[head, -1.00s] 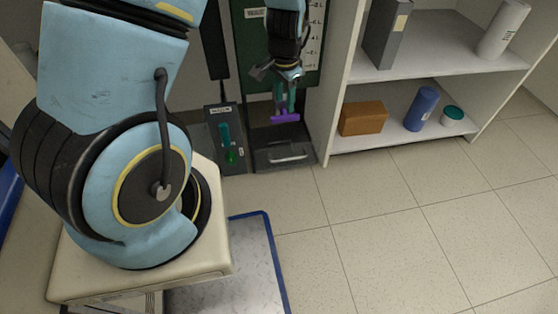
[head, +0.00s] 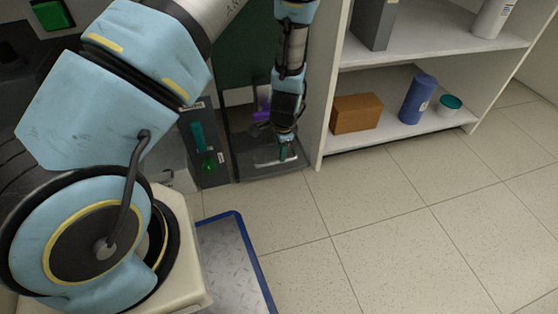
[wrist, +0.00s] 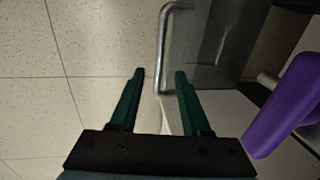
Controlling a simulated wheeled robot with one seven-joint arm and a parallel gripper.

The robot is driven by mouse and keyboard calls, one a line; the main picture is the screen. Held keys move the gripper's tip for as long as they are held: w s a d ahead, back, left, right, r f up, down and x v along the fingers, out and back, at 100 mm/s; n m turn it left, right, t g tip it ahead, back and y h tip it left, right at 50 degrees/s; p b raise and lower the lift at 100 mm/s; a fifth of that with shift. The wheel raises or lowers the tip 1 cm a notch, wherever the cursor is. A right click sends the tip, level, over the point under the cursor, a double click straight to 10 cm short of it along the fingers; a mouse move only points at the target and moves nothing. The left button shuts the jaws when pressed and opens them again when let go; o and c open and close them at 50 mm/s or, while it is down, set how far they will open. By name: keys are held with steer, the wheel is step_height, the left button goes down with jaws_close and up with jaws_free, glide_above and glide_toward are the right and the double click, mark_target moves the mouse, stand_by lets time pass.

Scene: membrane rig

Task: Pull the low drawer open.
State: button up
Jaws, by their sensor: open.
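The low drawer (head: 262,171) is a dark grey front at floor level, left of the white shelf unit in the head view. Its silver bar handle (head: 292,160) is partly hidden by my gripper (head: 284,152). In the wrist view the handle (wrist: 163,50) runs up and down on the drawer's grey front (wrist: 212,45). My gripper (wrist: 160,76) has two green fingers, open and empty. The handle's near end lies just beyond and between the fingertips in that picture. I cannot tell whether they touch it.
A purple piece (wrist: 287,105) stands close right of my fingers in the wrist view. A panel with green handles (head: 203,150) is left of the drawer. A white shelf (head: 408,127) holds an orange-brown box (head: 357,112) and a blue cylinder (head: 418,99). Tiled floor (head: 390,220) in front is clear.

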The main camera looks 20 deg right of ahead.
steer(key=shift+w+f+b, duration=0.2)
steer(key=shift+f+b, duration=0.15)
steer(key=shift+f, duration=0.75)
steer(key=shift+w+f+b, duration=0.2)
steer(key=shift+f+b, duration=0.1)
steer(key=shift+f, duration=0.8)
jaws_close()
